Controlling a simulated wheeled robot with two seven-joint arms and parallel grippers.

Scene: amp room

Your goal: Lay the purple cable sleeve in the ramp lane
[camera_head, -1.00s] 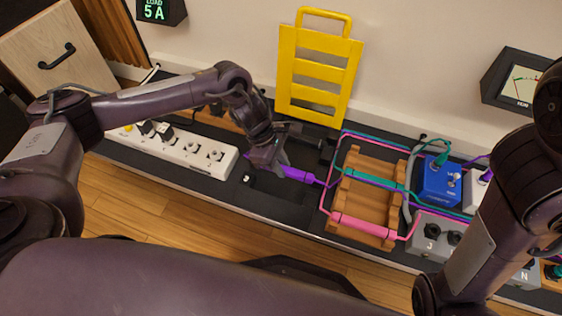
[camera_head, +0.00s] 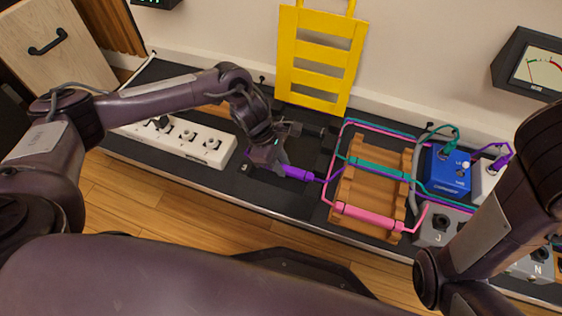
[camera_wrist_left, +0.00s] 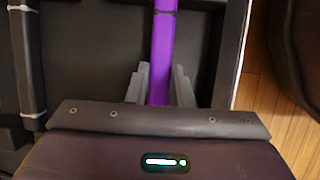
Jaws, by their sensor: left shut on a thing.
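The purple cable sleeve (camera_head: 298,173) is left of the wooden ramp (camera_head: 352,199), its cable running right toward the ramp. My left gripper (camera_head: 284,167) is shut on the sleeve; the left wrist view shows the purple sleeve (camera_wrist_left: 162,45) between the two grey fingers (camera_wrist_left: 161,85). On the ramp, a teal sleeve (camera_head: 378,170) lies across the upper part and a pink sleeve (camera_head: 368,217) across the lower part. Bare wood shows between them. My right arm comes in at the right; its gripper is not visible.
A white power strip (camera_head: 190,141) lies left of my left gripper. A yellow slatted panel (camera_head: 321,58) leans on the wall behind. A blue box (camera_head: 447,171) and a grey box marked J (camera_head: 437,230) stand right of the ramp. The dark board's front edge borders the wooden floor.

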